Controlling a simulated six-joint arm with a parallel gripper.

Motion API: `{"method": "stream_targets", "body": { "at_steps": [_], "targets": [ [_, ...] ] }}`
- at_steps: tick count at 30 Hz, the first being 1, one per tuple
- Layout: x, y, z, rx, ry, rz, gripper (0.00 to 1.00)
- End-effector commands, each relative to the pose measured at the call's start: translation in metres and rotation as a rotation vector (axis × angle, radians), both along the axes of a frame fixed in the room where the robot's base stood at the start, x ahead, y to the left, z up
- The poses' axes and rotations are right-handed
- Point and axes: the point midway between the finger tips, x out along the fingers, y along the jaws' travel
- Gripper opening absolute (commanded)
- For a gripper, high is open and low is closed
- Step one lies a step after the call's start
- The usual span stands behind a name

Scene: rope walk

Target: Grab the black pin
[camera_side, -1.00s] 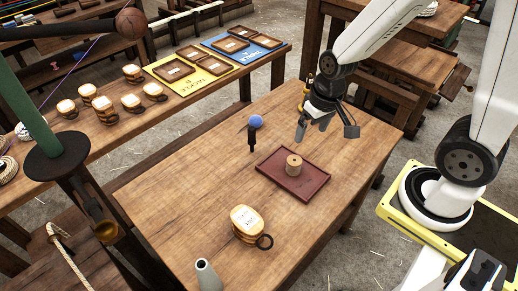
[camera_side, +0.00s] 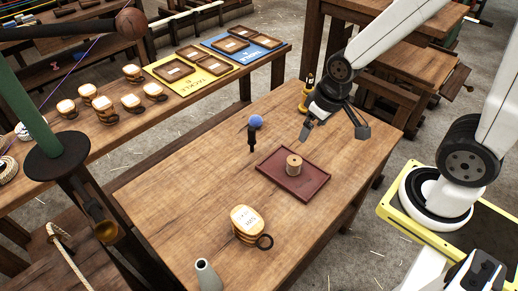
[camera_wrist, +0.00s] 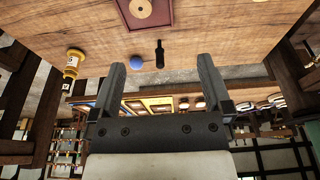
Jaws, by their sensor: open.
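The black pin (camera_side: 251,139) stands upright on the wooden table, just in front of a blue ball (camera_side: 256,121) in the side view. In the wrist view the black pin (camera_wrist: 160,54) shows beyond the fingertips and between their lines, with the blue ball (camera_wrist: 137,61) to its left. My gripper (camera_side: 334,128) is open and empty above the table, to the right of the pin and apart from it. Its two fingers also show in the wrist view (camera_wrist: 159,66).
A dark red tray (camera_side: 275,166) with a tan spool (camera_side: 294,165) lies near the pin. A black and yellow bottle (camera_side: 307,96) stands at the far table edge. The table left of the pin is clear.

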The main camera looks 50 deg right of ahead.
Motion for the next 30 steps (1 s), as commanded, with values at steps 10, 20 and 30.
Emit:
{"method": "stream_targets", "body": {
  "at_steps": [10, 20, 30],
  "targets": [
    [0.000, 0.000, 0.000, 0.000, 0.000, 0.000, 0.79],
    [0.001, -0.001, 0.000, -0.001, -0.003, 0.001, 0.79],
    [0.045, -0.023, -0.010, -0.063, -0.110, 0.051, 0.79]
  ]
}}
